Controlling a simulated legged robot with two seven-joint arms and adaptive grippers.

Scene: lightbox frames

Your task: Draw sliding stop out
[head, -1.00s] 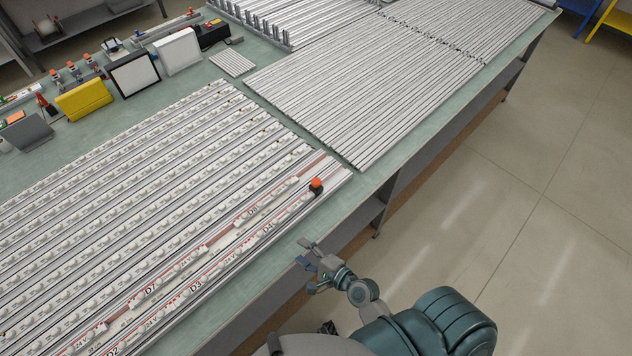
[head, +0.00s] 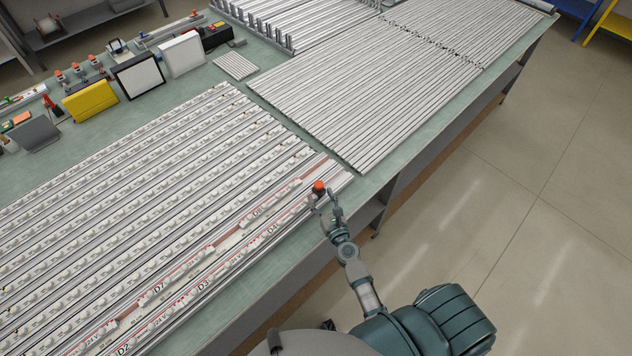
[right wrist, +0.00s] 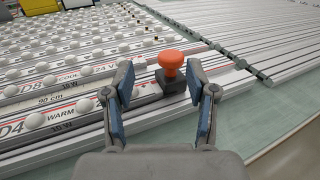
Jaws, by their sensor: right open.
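The sliding stop is a black block with an orange knob (head: 319,186), standing at the right end of the front rails; it also shows in the right wrist view (right wrist: 171,63). My right gripper (head: 325,199) is open at the table's front edge, close to the stop. In the right wrist view its two blue-padded fingers (right wrist: 163,100) stand either side of the line to the stop, with the knob seen between the tips. I cannot tell whether either finger touches it. My left gripper is not in view.
LED rails (head: 150,190) with white domes and printed labels lie left of the stop. Bare metal profiles (head: 370,95) cover the table behind it. A yellow box (head: 90,101) and framed panels (head: 136,74) stand at the back left. Open floor (head: 540,260) lies right of the table.

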